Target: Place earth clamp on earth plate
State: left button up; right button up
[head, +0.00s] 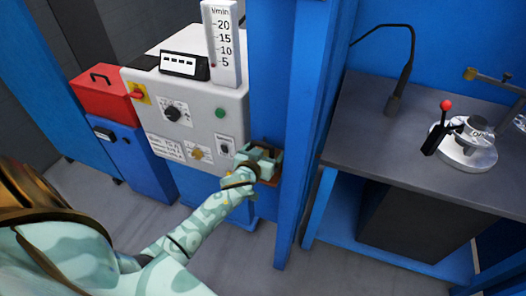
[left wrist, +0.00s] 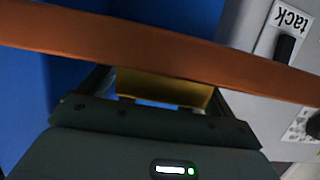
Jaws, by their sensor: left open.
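My left gripper (head: 262,158) is at the right side of the grey machine, by the blue post, and its jaws are open. Just under it in the head view shows the edge of a brown, copper-like plate (head: 270,181), which may be the earth plate. In the left wrist view a broad orange-brown bar (left wrist: 230,62) crosses in front of the gripper. A yellow piece (left wrist: 165,90) shows between the fingers beyond the gripper body; it may be part of the earth clamp, but I cannot tell. I cannot clearly make out the clamp in the head view. My right gripper is not in view.
The grey machine (head: 185,118) has knobs and a flow scale (head: 222,45). A red box (head: 100,92) stands left of it. The blue post (head: 303,130) separates it from a dark bench (head: 370,145) with a black cable (head: 406,65) and a round silver fixture (head: 470,150).

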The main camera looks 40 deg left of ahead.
pick_arm(q)
jog(key=shift+s+r, duration=0.2)
jog(key=p+v, duration=0.3)
jog(key=v, duration=0.8)
jog(key=shift+s+d, duration=0.2)
jog(key=shift+s, duration=0.1)
